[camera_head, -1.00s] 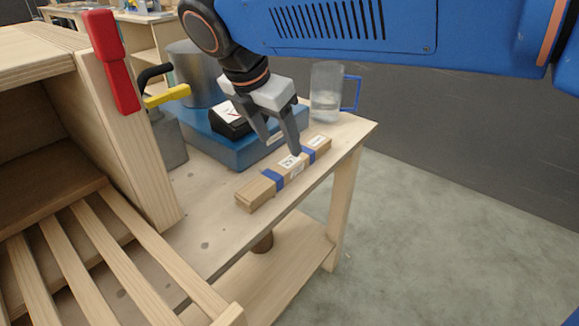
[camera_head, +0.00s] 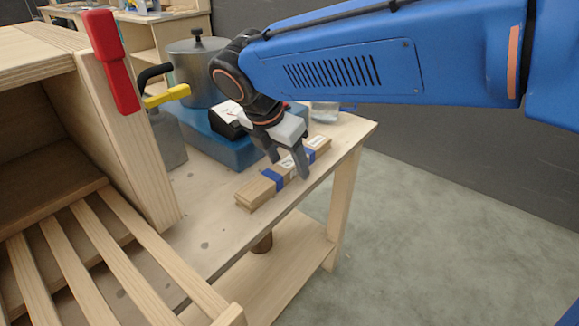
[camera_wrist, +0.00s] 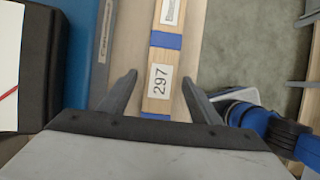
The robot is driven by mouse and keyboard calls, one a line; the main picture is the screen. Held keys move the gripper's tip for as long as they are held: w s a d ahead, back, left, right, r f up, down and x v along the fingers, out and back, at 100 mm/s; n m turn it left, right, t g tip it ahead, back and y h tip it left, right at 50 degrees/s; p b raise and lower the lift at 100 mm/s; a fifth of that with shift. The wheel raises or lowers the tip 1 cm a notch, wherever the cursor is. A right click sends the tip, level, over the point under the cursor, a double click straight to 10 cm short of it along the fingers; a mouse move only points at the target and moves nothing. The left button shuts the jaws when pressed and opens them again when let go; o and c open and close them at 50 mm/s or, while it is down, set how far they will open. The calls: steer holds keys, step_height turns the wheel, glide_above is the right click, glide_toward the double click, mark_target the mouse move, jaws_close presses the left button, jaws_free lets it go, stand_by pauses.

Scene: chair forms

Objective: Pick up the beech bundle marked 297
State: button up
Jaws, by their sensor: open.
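The beech bundle marked 297 (camera_head: 257,190) lies flat on the workbench near its front edge, with blue bands around it. In the wrist view my gripper (camera_wrist: 158,88) has one finger on each side of the bundle, with gaps to both sides. The fingers hide part of the bundle and its label in the head view. I cannot tell how high the fingertips are above the bench.
A blue box (camera_head: 226,147) with a black device (camera_head: 229,122) stands behind the bundle. A metal pot (camera_head: 196,75) is further back. A clear mug (camera_head: 325,112) is partly hidden by my arm. A wooden frame with a red-handled clamp (camera_head: 112,62) stands at left.

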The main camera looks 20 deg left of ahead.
steer(key=c, duration=1.4)
